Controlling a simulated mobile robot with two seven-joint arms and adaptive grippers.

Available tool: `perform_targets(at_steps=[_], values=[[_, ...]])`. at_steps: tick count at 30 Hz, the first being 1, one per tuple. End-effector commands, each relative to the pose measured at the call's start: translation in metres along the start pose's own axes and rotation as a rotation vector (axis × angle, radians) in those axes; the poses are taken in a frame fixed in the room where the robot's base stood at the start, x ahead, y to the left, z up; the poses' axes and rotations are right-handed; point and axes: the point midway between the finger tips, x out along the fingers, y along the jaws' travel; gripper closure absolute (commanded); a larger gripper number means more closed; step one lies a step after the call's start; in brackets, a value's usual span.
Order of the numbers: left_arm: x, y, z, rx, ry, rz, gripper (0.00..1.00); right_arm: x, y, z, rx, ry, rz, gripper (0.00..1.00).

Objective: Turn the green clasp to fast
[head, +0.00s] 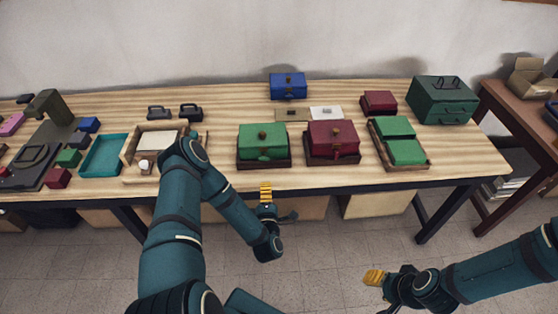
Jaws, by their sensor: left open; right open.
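My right gripper (375,277) is open and empty, low at the right, away from the table.
A dark red box (345,134) in a similar tray stands just right of the green box. Two green lids or blocks (405,152) lie in a wooden tray further right. A blue box (288,86) stands behind. A wooden tray (130,160) is at left, partly hidden by my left arm.

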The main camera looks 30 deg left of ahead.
Motion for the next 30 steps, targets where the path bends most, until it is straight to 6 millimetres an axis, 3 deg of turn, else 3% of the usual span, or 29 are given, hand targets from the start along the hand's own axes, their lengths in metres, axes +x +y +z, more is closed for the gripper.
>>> perform_targets(at_steps=[8,21,30], values=[[0.018,0.001,-0.001,-0.004,0.006,0.014,0.56,0.005,0.001,0.0,-0.001,0.001,0.0,0.53],[0.1,0.003,-0.003,-0.008,0.013,0.012,0.56,0.003,0.001,0.0,-0.001,0.001,0.0,0.53],[0.134,0.002,-0.004,-0.007,0.011,0.01,0.56,0.002,0.001,0.0,0.0,0.0,0.0,0.53]])
